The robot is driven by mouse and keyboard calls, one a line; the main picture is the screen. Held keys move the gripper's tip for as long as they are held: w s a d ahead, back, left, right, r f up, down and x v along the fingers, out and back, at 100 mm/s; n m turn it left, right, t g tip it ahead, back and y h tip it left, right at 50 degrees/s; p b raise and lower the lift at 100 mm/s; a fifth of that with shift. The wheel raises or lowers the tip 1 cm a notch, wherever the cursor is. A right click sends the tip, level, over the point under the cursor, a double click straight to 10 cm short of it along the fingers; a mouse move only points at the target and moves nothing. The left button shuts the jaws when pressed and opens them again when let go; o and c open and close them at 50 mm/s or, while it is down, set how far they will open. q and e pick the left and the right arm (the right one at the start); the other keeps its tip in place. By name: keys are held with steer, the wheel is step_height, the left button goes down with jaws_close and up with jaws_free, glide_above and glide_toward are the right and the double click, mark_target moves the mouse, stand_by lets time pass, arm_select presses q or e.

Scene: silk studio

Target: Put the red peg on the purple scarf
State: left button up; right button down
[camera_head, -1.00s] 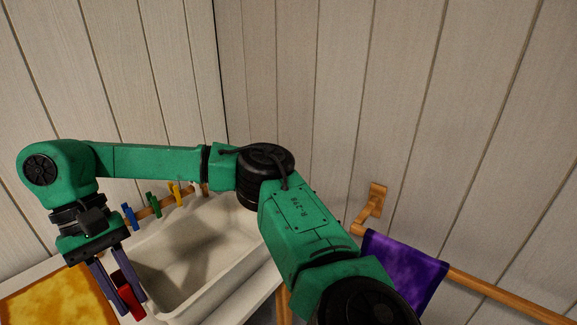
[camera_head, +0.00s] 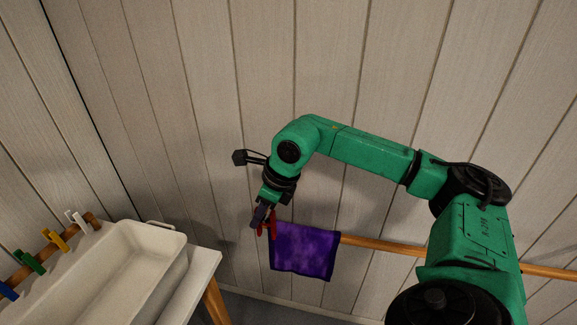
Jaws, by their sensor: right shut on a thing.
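The purple scarf (camera_head: 305,250) hangs over a wooden rail on the wall, right of the picture's middle. My right gripper (camera_head: 262,217) is at the scarf's upper left corner, shut on the red peg (camera_head: 272,227). The peg overlaps the scarf's left edge in the picture; I cannot tell whether it touches the cloth. The gripper and wrist hide the left end of the rail. My left gripper is not in view.
The wooden rail (camera_head: 385,245) runs right from the scarf along the panelled wall. At the lower left, a white basin (camera_head: 118,270) stands on a table (camera_head: 203,268). Blue, green, yellow (camera_head: 56,240) and white pegs sit on a wooden bar behind it.

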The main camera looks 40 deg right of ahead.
steer(key=w+d+r+m+g+h+p, duration=0.1)
steer(key=d+r+m+h+p, duration=0.15)
steer(key=d+m, duration=0.45)
steer(key=w+d+r+m+h+p, duration=0.1)
steer(key=d+r+m+h, duration=0.2)
steer(key=m, duration=0.8)
step_height(320, 180, down, 14)
steer(key=b, duration=0.9)
steer(key=shift+r+h+b, duration=0.2)
steer(key=shift+h+b, duration=0.15)
steer(key=shift+b, duration=0.05)
steer(key=shift+f, duration=0.25)
steer(key=c, duration=0.7)
jaws_free()
steer(key=shift+a+r, duration=0.1)
